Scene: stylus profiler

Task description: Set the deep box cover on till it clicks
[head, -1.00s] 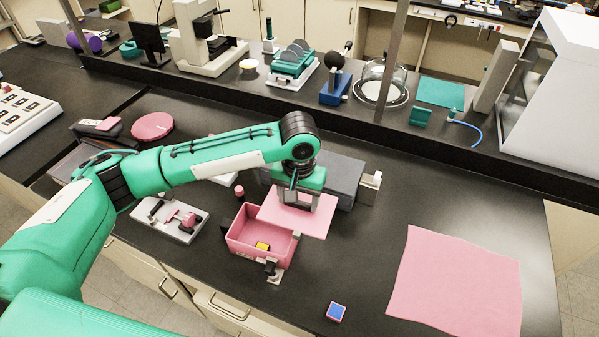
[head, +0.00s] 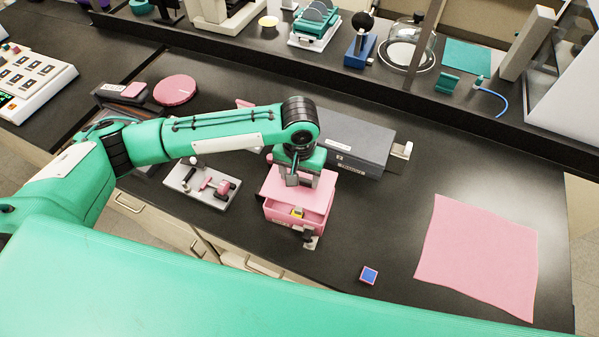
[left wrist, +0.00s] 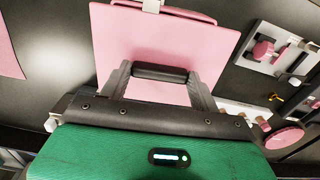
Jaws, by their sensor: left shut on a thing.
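My left gripper (head: 297,182) is shut on the pink box cover (head: 316,196), a flat plate held from above. In the head view the cover hangs over the back part of the pink deep box (head: 283,216). A dark latch (head: 310,238) stands at the box's front. In the left wrist view the cover (left wrist: 125,45) extends past both fingers (left wrist: 160,82), and a pink box edge (left wrist: 185,13) shows beyond it. Whether the cover touches the box I cannot tell. My right gripper is out of view.
A dark grey instrument block (head: 350,145) lies close behind the box. A tray with small parts (head: 184,187) is to its left. A blue-topped cube (head: 369,275) and a pink cloth (head: 478,255) lie to the right, with bare bench between. A raised shelf runs behind.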

